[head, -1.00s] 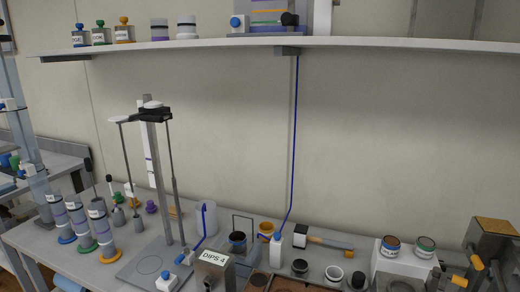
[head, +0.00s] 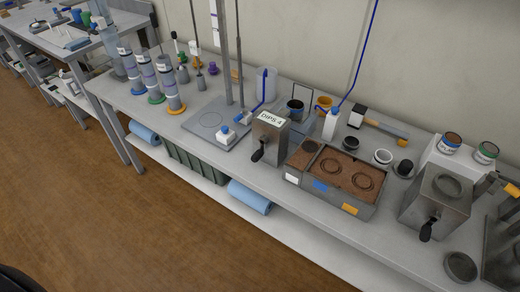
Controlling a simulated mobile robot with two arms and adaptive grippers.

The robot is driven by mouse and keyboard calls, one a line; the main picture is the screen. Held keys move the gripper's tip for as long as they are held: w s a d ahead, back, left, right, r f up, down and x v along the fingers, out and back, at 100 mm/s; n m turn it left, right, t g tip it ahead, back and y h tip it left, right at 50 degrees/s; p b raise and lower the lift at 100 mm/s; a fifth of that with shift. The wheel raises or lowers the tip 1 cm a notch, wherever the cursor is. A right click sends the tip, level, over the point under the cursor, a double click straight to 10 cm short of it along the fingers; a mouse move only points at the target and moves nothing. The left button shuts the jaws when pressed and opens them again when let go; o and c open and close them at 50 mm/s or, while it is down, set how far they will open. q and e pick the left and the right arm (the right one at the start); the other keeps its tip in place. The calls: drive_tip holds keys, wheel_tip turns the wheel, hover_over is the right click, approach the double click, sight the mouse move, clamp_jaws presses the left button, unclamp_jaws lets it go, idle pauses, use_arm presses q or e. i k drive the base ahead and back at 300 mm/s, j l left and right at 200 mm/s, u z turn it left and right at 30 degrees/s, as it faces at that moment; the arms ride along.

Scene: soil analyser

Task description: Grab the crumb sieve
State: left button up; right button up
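I cannot tell for sure which thing is the crumb sieve. A round, shallow, dark grey metal dish (head: 460,266) lies at the front right of the bench and may be it; its inside is too small to read. Beside it stands a grey metal box (head: 432,212) with a round top opening and a black handle. Neither of my grippers shows in the head view.
The long grey bench (head: 305,226) runs across the view. A soil tray (head: 335,182) with ring marks sits mid-bench, next to a metal box labelled DIPS 4 (head: 268,139). Tall cylinders (head: 170,85) stand at left. The lower shelf holds a green crate (head: 195,165) and blue rolls (head: 250,196).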

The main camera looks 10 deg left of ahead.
sight(297, 106)
drive_tip(key=i+j+z, duration=0.15)
drive_tip(key=j, duration=0.2)
drive_tip(key=i+j+z, duration=0.15)
drive_tip(key=j, duration=0.2)
drive_tip(key=i+j+z, duration=0.15)
drive_tip(key=j, duration=0.2)
